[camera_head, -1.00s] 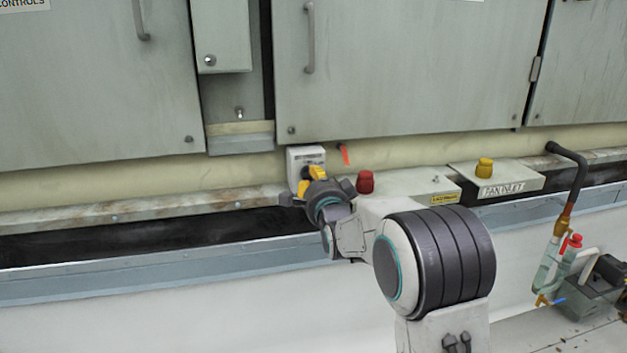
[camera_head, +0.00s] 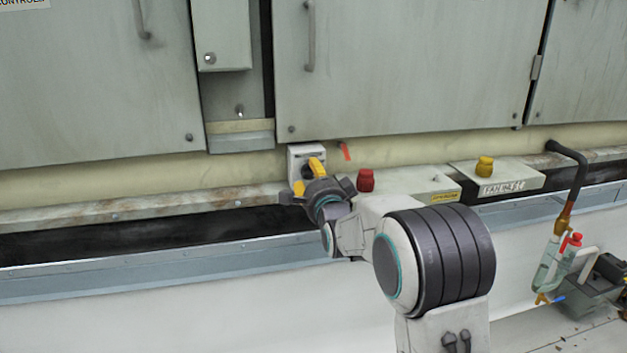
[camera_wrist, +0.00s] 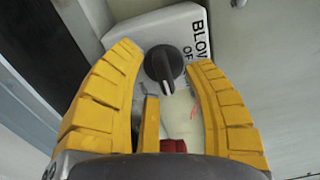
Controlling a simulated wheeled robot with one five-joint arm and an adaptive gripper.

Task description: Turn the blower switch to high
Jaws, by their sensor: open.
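The blower switch is a black knob (camera_wrist: 163,66) on a white box (camera_wrist: 184,32) in the wrist view. A white line on the knob points toward the picture's lower edge. The printed words "BLOW" and "OF" are partly cut off. In the head view the white box (camera_head: 297,153) sits under the cabinet edge, and my gripper hides much of it. My gripper (camera_wrist: 164,57) is open, with one yellow finger on each side of the knob and gaps between. In the head view my gripper (camera_head: 308,177) is right at the box.
A red knob (camera_head: 365,180) stands on a box right of my gripper. A yellow knob (camera_head: 485,167) stands on the fan inlet box (camera_head: 520,179). A small red piece (camera_head: 346,152) hangs near the switch box. Large grey cabinet doors (camera_head: 400,65) are above.

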